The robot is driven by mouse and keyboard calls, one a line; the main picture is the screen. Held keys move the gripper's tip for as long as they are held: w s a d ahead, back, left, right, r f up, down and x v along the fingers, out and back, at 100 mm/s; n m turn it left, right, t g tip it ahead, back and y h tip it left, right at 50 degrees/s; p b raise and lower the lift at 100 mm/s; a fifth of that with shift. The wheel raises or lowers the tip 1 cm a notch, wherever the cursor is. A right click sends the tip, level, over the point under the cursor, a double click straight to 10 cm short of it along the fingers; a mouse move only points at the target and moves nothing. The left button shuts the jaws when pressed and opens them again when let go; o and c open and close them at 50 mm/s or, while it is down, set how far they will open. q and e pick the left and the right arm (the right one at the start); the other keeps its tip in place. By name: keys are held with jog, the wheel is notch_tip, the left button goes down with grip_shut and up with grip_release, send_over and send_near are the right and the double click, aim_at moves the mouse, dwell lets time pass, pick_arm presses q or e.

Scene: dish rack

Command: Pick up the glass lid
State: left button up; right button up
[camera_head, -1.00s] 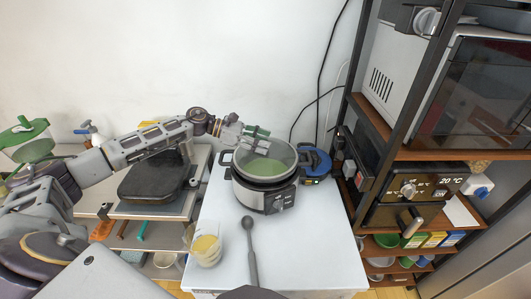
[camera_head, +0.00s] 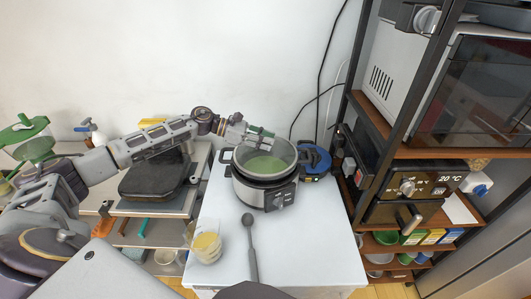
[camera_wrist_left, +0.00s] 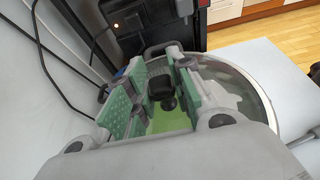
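The glass lid (camera_head: 264,166) lies on top of a silver and black cooking pot (camera_head: 262,195) on the white table; green shows through the glass. Its clear rim also shows in the left wrist view (camera_wrist_left: 246,76). My left gripper (camera_head: 260,132) is over the far side of the lid. In the left wrist view, the green-padded fingers (camera_wrist_left: 160,92) stand apart, one on each side of the lid's dark knob (camera_wrist_left: 162,88). I cannot tell whether either pad touches the knob. My right gripper is out of view.
A glass of yellow liquid (camera_head: 206,247) and a dark spoon (camera_head: 250,245) are in front of the pot. A blue round object (camera_head: 315,160) sits close on its right. The shelf rack (camera_head: 378,120) stands further right, and the wall is behind.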

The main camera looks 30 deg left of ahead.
pick_arm(q)
grip_shut()
jog(key=shift+r, duration=0.1)
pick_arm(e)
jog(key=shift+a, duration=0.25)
pick_arm(q)
jog(key=shift+r, duration=0.15)
jog(key=shift+r+b, duration=0.55)
jog(key=shift+r, duration=0.9)
jog(key=shift+s+a+b, duration=0.3)
jog(key=shift+s+a, duration=0.05)
jog(key=shift+a, duration=0.55)
jog(key=s+a+b, duration=0.2)
jog(key=s+a, duration=0.1)
jog(key=a, duration=0.4)
jog(key=s+a+b, duration=0.2)
jog(key=s+a, duration=0.2)
jog(key=a, duration=0.3)
jog(key=shift+a+b, duration=0.25)
jog(key=shift+b, duration=0.1)
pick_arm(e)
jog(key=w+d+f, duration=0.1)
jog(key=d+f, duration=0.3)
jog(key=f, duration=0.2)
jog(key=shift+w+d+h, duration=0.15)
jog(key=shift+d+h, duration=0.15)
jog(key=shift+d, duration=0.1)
